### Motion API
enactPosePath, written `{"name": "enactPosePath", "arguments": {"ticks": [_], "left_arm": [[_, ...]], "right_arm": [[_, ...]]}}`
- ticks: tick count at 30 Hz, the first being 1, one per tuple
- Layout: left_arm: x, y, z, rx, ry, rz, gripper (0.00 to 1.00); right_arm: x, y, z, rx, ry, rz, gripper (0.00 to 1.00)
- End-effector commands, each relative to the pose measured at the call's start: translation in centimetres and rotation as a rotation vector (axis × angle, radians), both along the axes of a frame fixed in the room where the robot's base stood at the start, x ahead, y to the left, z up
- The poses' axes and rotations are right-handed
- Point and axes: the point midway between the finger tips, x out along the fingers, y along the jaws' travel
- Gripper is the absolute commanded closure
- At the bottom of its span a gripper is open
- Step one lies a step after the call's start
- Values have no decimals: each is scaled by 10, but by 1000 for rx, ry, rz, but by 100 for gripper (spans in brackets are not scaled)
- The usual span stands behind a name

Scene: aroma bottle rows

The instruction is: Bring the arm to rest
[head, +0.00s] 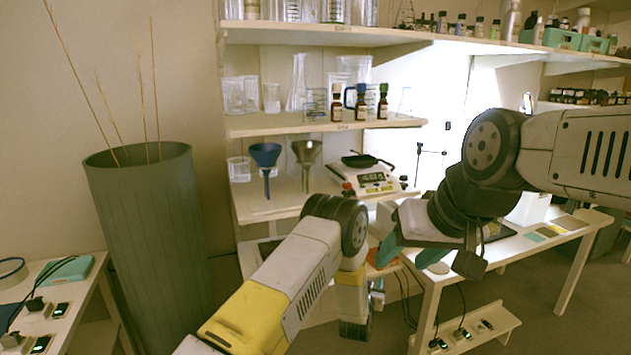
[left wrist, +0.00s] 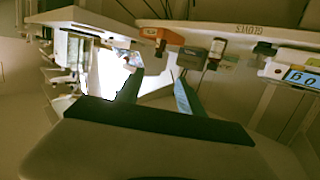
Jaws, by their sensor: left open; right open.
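The shelf unit (head: 285,124) holds glassware, funnels and a scale (head: 373,180). A white table (head: 520,245) stands at the right. A tall grey-green bin (head: 150,235) with thin sticks and a side table (head: 85,300) are at the left.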

Motion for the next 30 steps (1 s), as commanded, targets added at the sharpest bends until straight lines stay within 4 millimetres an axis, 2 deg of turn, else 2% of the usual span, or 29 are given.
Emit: {"name": "enactPosePath", "arguments": {"ticks": [11,17,23,26,30], "left_arm": [[15,12,37,-10,48,15,55],[25,25,72,-19,93,27,55],[32,49,124,-30,161,41,55],[30,69,163,-38,207,50,55],[14,105,220,-46,290,62,55]], "right_arm": [[0,0,0,0,0,0,46],[0,0,0,0,0,0,46],[0,0,0,0,0,0,46],[0,0,0,0,0,0,46],[0,0,0,0,0,0,46]]}}
